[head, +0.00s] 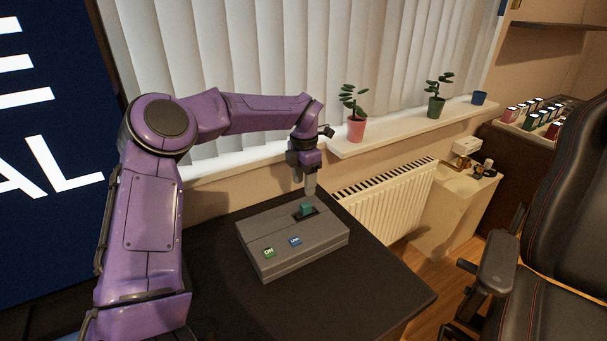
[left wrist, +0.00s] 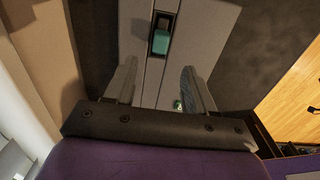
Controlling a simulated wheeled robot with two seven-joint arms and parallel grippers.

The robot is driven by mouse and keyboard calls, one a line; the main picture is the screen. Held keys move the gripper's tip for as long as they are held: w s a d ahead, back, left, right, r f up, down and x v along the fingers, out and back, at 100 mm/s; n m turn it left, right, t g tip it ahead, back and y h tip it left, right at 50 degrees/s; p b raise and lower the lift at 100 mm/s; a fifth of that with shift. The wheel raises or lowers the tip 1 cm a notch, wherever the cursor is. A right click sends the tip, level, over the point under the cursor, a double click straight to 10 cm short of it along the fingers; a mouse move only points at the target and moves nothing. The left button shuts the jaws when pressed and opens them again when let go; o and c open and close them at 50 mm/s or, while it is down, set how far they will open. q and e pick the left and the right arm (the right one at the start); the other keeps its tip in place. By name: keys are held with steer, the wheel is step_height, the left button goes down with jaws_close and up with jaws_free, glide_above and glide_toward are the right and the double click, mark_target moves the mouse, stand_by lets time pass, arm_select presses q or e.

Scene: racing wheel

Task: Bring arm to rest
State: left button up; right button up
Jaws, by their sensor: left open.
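My left gripper (head: 310,188) is at the end of the purple arm, pointing down above the back part of a grey control box. In the left wrist view its two fingers (left wrist: 158,88) are spread apart with nothing between them. The grey box (head: 305,250) lies on a dark table and has a teal switch (head: 306,209) in a dark slot, a green button (head: 269,252) and a blue button (head: 295,241). The teal switch also shows in the left wrist view (left wrist: 160,42), ahead of the fingertips. My right gripper is in neither view.
The dark table (head: 390,295) is clear around the box. Behind it are a white windowsill (head: 400,127) with potted plants (head: 356,130), blinds and a radiator (head: 385,198). A black chair (head: 560,220) stands at the right.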

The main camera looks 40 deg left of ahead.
mark_target(304, 205)
arm_select(q)
step_height(304, 205, up, 3)
stand_by(0.3)
step_height(304, 205, down, 13)
steer(key=shift+r, duration=0.1)
step_height(304, 205, up, 4)
steer(key=shift+r, duration=0.1)
steer(key=shift+s+d+r, duration=0.3)
steer(key=shift+d+r, duration=0.1)
steer(key=shift+r, duration=0.1)
steer(key=shift+s+d+r, duration=0.3)
steer(key=shift+d+r, duration=0.05)
steer(key=shift+r, duration=0.15)
